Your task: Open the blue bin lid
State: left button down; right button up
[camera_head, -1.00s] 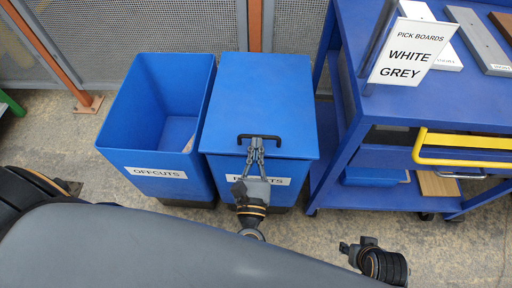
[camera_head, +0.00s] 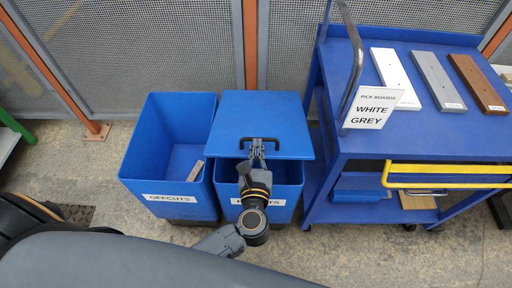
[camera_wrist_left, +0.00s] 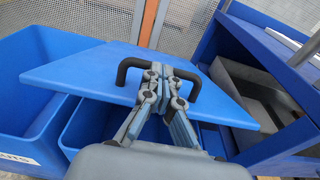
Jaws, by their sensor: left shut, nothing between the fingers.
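The blue bin lid (camera_head: 265,112) is tilted up at its front edge, with a gap between it and the blue bin (camera_head: 289,190) below. The lid also shows raised in the left wrist view (camera_wrist_left: 85,75). A black handle (camera_wrist_left: 127,64) is on its front edge. My left gripper (camera_head: 257,146) is at this handle. Its fingertips, in the left wrist view (camera_wrist_left: 162,72), are shut together inside the handle loop, under or against the bar. The bin's inside is mostly hidden. My right gripper is out of view.
An open blue offcuts bin (camera_head: 137,160) with a small piece inside stands directly left. A blue cart (camera_head: 440,140) with white, grey and brown boards and a sign (camera_head: 366,108) stands close on the right. A mesh fence (camera_head: 180,40) is behind.

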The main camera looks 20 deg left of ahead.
pick_arm(q)
jog(key=shift+g, duration=0.8)
jog(key=r+p, duration=0.1)
jog(key=p, duration=0.1)
jog(key=w+r+p, duration=0.1)
jog(key=r+p, duration=0.2)
jog(key=p, duration=0.1)
jog(key=shift+w+a+r+p, duration=0.25)
jog(key=shift+w+r+p, duration=0.05)
jog(key=shift+w+r, duration=0.1)
jog(key=w+a+r+p, duration=0.3)
jog(key=w+r+p, duration=0.4)
jog(key=w+r, duration=0.2)
jog(key=w+a+r+p, duration=0.3)
jog(key=w+r+p, duration=0.5)
jog(key=w, duration=0.4)
jog(key=shift+w+a+r+g+h, duration=0.15)
jog(key=shift+w+r+g+h, duration=0.2)
jog(key=shift+r, duration=0.35)
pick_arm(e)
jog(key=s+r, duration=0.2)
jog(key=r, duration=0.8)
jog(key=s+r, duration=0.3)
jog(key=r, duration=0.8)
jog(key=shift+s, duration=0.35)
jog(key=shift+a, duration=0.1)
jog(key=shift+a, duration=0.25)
